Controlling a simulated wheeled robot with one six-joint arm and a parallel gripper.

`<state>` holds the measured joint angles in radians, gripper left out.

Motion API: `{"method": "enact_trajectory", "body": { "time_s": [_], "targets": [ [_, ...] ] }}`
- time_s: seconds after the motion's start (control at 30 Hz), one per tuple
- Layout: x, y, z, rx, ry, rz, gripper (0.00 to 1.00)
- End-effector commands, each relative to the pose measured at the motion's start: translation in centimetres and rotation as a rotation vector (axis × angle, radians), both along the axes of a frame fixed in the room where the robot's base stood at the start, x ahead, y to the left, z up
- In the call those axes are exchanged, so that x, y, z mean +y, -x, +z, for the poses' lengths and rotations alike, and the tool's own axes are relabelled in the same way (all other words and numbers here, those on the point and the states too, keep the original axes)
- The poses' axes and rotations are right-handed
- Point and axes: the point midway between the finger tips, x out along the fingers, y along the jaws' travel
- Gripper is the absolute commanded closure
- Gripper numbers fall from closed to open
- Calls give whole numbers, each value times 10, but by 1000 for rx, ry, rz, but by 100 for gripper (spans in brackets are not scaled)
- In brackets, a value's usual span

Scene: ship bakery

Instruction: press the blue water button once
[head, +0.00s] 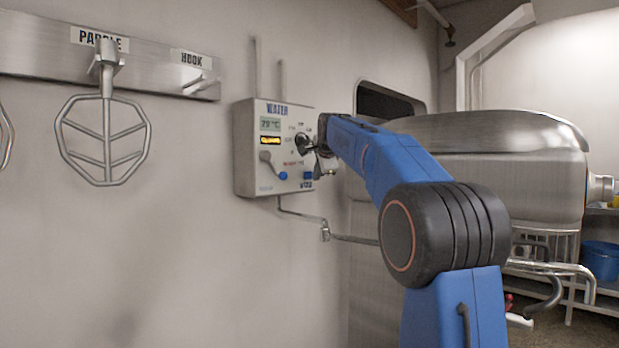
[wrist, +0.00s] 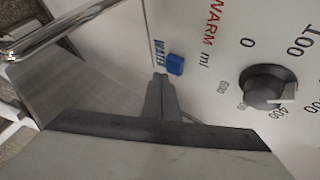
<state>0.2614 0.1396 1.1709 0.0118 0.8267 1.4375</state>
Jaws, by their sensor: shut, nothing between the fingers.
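The blue water button (wrist: 175,64) is a small raised square on the white panel, beside the printed word WATER. It also shows in the head view, low on the right of the water panel box (head: 243,150), as a small blue patch (head: 308,175). My gripper (wrist: 160,76) is shut and empty. In the wrist view its fingertips appear just below and left of the button; whether they touch the panel I cannot tell. In the head view my gripper (head: 324,170) is at the panel's right side, small and partly hard to make out.
A black dial (wrist: 266,88) marked in ml sits beside the button. A paddle (head: 104,140) hangs on the wall rail. A steel machine (head: 490,150) stands behind my arm at right.

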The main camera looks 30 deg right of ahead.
Motion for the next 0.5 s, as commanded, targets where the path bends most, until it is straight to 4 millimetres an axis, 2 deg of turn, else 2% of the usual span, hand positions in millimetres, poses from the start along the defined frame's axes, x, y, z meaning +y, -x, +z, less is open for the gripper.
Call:
{"method": "enact_trajectory", "body": {
  "time_s": [0.5],
  "targets": [
    [2, -7, 0, 1, 0, 0, 100]
  ]
}}
